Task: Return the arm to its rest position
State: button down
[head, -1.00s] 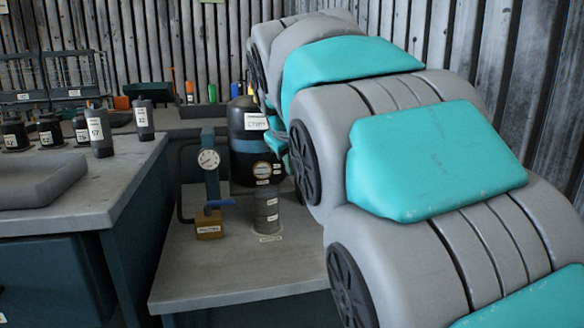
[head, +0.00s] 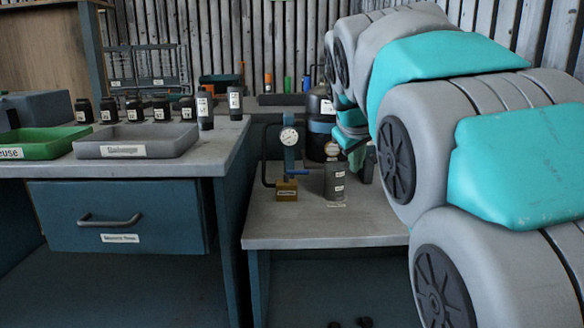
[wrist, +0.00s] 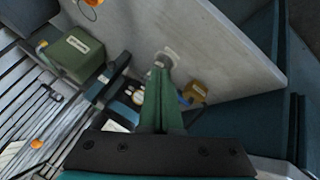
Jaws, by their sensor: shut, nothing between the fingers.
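My grey and teal arm fills the right side of the head view, stretched over the low table (head: 330,232) at the right. In the wrist view my gripper (wrist: 158,72) is shut, its two green fingers together with nothing between them. Its fingertips show beside the grey labelled cylinder and the brass block (wrist: 195,92). In the head view the grey cylinder (head: 334,182) stands upright on the low table. The gripper's tips are hard to make out in that view, partly hidden behind my arm.
A pressure gauge (head: 289,137) on a blue post and a black tank (head: 318,108) stand close to my arm. At left, a bench with a drawer (head: 118,220) carries a green tray (head: 40,146), a grey tray (head: 135,148) and several dark bottles. A corrugated wall closes the back.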

jog(key=s+f+m+g, duration=0.2)
jog(key=s+f+g, duration=0.1)
jog(key=s+f, duration=0.6)
jog(key=s+d+f+m+g+y, duration=0.1)
jog(key=s+f+g, duration=0.2)
jog(key=s+f, duration=0.7)
jog(key=s+d+f+m+g+y+p, duration=0.1)
jog(key=s+f, duration=0.9)
jog(key=s, duration=1)
jog(key=m+g, duration=0.1)
jog(key=g, duration=0.1)
jog(key=shift+f+m+g, duration=0.25)
jog(key=shift+m+g, duration=0.05)
